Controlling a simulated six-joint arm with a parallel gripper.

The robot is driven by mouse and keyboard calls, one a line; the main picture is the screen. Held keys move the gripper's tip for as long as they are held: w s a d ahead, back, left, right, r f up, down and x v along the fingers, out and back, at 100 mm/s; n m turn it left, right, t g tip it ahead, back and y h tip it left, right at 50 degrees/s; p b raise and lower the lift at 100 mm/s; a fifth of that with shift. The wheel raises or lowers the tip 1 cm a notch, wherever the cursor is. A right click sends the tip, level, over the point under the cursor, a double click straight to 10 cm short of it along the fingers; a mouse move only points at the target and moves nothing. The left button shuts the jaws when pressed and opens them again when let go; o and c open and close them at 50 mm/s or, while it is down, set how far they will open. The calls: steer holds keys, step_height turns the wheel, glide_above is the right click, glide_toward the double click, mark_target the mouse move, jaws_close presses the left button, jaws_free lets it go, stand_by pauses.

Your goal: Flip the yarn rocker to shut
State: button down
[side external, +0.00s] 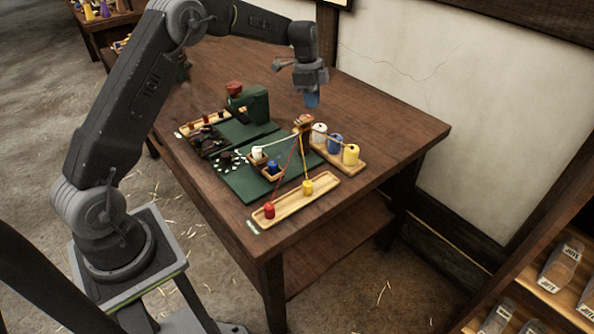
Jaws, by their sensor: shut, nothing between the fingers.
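My gripper (312,100) hangs over the wooden table, its blue-tipped fingers pointing down, shut and empty. It is above and behind the small wooden block (303,122) from which strands of yarn run. I cannot make out the yarn rocker for certain, nor its position; a green machine (249,105) with a red top stands to the left of the gripper. Red, yellow and whitish strands run from the block toward a red spool (269,210), a yellow spool (307,187) and a white piece (257,154).
A wooden rack (345,164) holds white, blue and yellow spools on the right. A long wooden tray (293,203) lies at the front. Green mats (245,184) carry small parts. The table's right end (405,130) is clear.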

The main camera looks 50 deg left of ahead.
steer(key=shift+f, duration=1.5)
stand_by(0.4)
steer(key=shift+r, duration=0.1)
step_height(320, 180, up, 8)
stand_by(0.9)
